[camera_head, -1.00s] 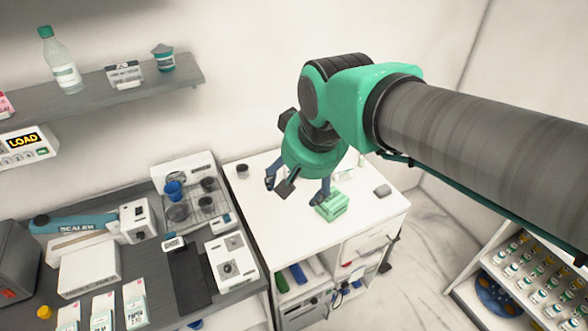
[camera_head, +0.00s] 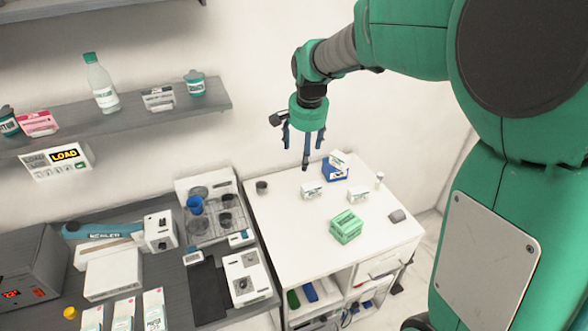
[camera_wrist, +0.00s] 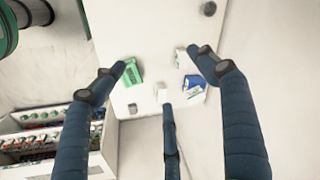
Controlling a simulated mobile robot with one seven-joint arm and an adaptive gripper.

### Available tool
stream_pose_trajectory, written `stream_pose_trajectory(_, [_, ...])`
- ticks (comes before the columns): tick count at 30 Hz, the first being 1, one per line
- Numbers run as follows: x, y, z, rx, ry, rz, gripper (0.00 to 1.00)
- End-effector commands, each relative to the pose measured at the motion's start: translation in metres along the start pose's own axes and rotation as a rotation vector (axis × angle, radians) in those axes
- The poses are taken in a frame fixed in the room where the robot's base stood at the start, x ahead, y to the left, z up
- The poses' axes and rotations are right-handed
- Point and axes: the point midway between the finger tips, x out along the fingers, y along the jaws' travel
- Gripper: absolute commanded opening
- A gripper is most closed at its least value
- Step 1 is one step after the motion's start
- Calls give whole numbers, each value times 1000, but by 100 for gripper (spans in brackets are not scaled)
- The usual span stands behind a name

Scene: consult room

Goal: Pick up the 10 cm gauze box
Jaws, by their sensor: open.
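Several small boxes stand on the white table; their print is too small to tell which is the 10 cm gauze box. A green box stack (camera_head: 346,228) is near the table's middle, and shows in the wrist view (camera_wrist: 133,71). Two small white boxes with green print, one left (camera_head: 311,192) and one right (camera_head: 358,194), stand behind it. A blue box (camera_head: 330,173) with a white box (camera_head: 340,159) on it is at the back. My gripper (camera_head: 303,152) is open and empty, pointing down above the table's back part. Its fingers spread apart in the wrist view (camera_wrist: 163,75).
The front left of the white table (camera_head: 290,240) is clear. A wall shelf (camera_head: 130,122) is at left.

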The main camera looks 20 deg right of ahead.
Motion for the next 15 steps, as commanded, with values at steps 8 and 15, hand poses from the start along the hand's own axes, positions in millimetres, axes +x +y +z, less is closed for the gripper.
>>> stream_pose_trajectory(8, [51,-18,-54,171,-38,45,73])
stream_pose_trajectory(15, [105,-25,-95,320,-65,86,73])
